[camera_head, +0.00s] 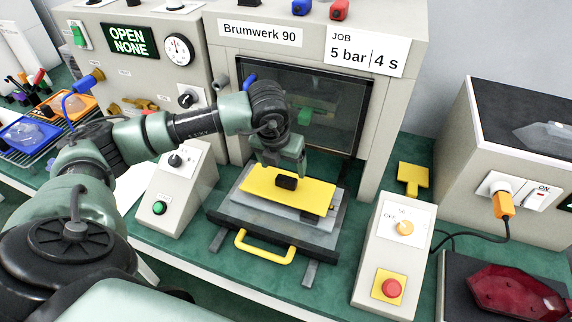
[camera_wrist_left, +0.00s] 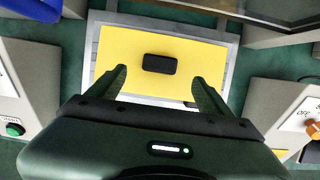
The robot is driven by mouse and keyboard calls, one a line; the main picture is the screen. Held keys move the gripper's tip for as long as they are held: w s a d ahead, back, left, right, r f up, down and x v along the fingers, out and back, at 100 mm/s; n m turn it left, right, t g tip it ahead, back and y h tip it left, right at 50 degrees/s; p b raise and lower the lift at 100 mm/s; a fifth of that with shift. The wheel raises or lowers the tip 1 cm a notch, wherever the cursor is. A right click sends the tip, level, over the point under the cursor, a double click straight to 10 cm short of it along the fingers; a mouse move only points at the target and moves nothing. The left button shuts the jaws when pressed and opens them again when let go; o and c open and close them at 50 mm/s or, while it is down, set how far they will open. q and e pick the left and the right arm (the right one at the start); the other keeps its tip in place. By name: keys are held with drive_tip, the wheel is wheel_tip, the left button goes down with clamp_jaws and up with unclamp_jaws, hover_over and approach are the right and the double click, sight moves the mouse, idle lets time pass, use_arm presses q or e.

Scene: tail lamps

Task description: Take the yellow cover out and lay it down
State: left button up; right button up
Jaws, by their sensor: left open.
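The yellow cover (camera_head: 303,194) is a flat plate with a black knob (camera_head: 286,182) on top. It lies on a grey fixture (camera_head: 240,208) on a drawer with a yellow handle (camera_head: 262,252), in front of the press. My left gripper (camera_head: 287,170) is over the cover at the knob. In the left wrist view the cover (camera_wrist_left: 120,50) lies beneath the open fingers (camera_wrist_left: 158,82). The black knob (camera_wrist_left: 160,64) shows between and just beyond the fingertips, with a gap on each side. My right gripper is not in view.
The press labelled "Brumwerk 90" (camera_head: 262,32) stands behind, its dark window above the drawer. A green-button box (camera_head: 170,190) is left and a red-button box (camera_head: 388,255) right. A red tail lamp (camera_head: 515,292) lies at the lower right. Little bench is free beside the drawer.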

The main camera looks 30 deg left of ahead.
sight(286, 179)
use_arm(q)
drive_tip(key=shift+p+x, duration=0.95)
drive_tip(key=shift+x, duration=2.75)
drive_tip(key=shift+s, duration=0.2)
drive_tip(key=c, duration=1.6)
drive_tip(key=shift+r, duration=0.1)
drive_tip(key=shift+c, duration=0.2)
drive_tip(key=shift+r, duration=0.1)
drive_tip(key=shift+r+p, duration=0.5)
drive_tip(key=shift+r, duration=0.65)
drive_tip(key=shift+r, duration=0.25)
drive_tip(key=shift+r, duration=0.6)
drive_tip(key=shift+p, duration=0.3)
